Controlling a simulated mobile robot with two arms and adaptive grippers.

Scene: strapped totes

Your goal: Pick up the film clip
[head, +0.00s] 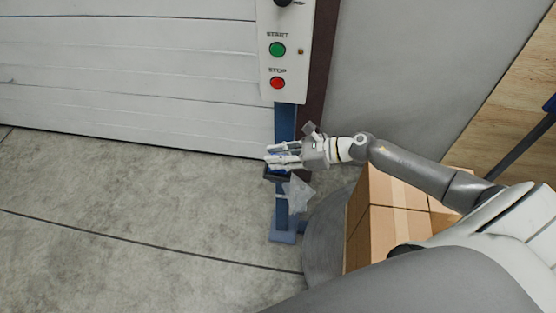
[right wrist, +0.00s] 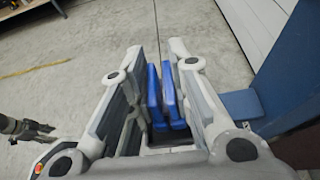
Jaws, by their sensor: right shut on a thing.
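The film clip (right wrist: 171,95) shows as two upright blue plates between the fingers in the right wrist view. My right gripper (head: 270,154) is shut on it, with a grey finger along each side; the gripper also shows in the right wrist view (right wrist: 158,50). In the head view the gripper is in front of the blue post under the control panel, and its fingers hide most of the clip. A dark holder (head: 277,173) sits just below the fingers. My left gripper is not in view.
The blue post (head: 284,122) carries a control panel (head: 268,62) with a green START and a red STOP button. Clear crumpled film (head: 298,193) hangs beside the post. Strapped cardboard boxes (head: 383,222) stand at the right. Concrete floor at the left is clear.

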